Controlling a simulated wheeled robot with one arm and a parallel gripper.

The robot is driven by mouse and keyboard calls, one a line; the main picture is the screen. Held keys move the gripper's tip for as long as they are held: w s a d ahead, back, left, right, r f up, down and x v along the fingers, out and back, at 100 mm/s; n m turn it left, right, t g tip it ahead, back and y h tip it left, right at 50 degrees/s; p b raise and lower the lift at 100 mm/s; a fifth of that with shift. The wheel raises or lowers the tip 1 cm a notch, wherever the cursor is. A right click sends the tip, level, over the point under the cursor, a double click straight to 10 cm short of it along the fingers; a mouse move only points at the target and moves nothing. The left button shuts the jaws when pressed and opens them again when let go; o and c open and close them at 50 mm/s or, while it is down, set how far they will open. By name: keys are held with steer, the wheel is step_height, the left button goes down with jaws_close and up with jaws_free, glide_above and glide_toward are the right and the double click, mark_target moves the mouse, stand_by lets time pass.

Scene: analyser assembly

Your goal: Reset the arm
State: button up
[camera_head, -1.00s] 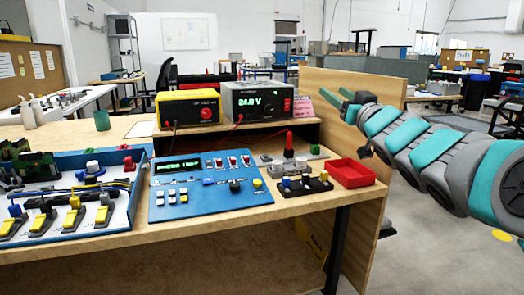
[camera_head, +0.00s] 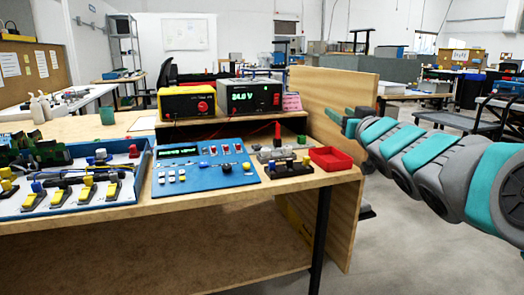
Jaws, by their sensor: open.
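My arm reaches in from the right edge of the head view, grey with teal bands. My gripper (camera_head: 343,119) is at its far end, in front of the upright wooden side panel and to the right of the bench top. Its fingers point left and away, spread apart, with nothing seen between them. It is clear of the bench objects, above and behind the red tray (camera_head: 331,160) in the picture.
The wooden bench (camera_head: 140,210) holds a blue control panel (camera_head: 205,168), a tray of switches (camera_head: 70,185), a yellow unit (camera_head: 188,103) and a grey power supply (camera_head: 250,98). The wooden side panel (camera_head: 335,215) stands at the bench's right end. Open floor (camera_head: 420,235) lies to the right.

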steer(key=s+d+f+m+g+h, duration=0.15)
steer(key=s+f+g, duration=0.45)
steer(key=f, duration=0.6)
steer(key=s+d+f+m+g+h, duration=0.1)
steer(key=s+f+g+h, duration=0.2)
steer(key=s+f, duration=0.65)
steer(key=s+a+f+g, duration=0.2)
steer(key=s+f, duration=0.3)
steer(key=s, duration=0.5)
steer(key=s+a+f+g+y+b, duration=0.1)
steer(key=s+f+g, duration=0.4)
steer(key=s, duration=0.5)
steer(key=s+a+f+g, duration=0.3)
steer(key=s+f, duration=0.3)
steer(key=s, duration=0.4)
steer(key=shift+s+a+n+g, duration=0.2)
steer(key=shift+a+n+g, duration=0.2)
steer(key=shift+g, duration=0.3)
